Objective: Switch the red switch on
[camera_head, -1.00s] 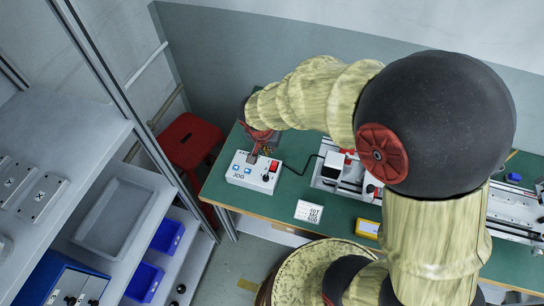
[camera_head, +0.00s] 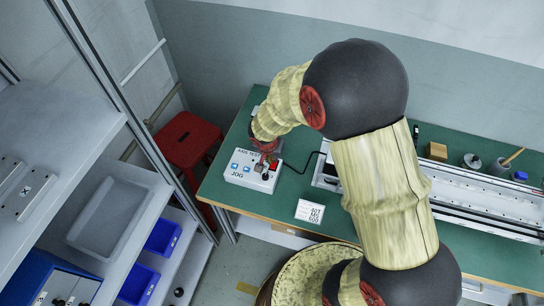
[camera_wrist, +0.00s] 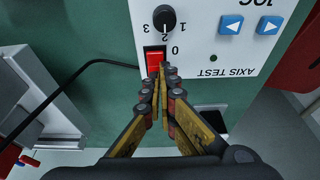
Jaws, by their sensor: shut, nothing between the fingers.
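The red switch (camera_wrist: 155,60) sits in a dark frame on the white control box (camera_head: 240,176), beside a black knob marked 1, 2 and 3. My gripper (camera_wrist: 161,72) is shut and empty. In the wrist view its fingertips overlap the switch's lower edge and hide part of it. I cannot tell whether they touch it. In the head view my gripper (camera_head: 266,160) is over the back right part of the box, close to the switch. Whether the rocker is on or off cannot be made out.
The box stands on the green bench (camera_head: 225,150) near its left end. A black cable (camera_wrist: 85,66) runs from the box. A linear gantry rail (camera_head: 470,190) lies to the right. A white card (camera_head: 310,211) is at the front edge. A red stool (camera_head: 188,138) stands left.

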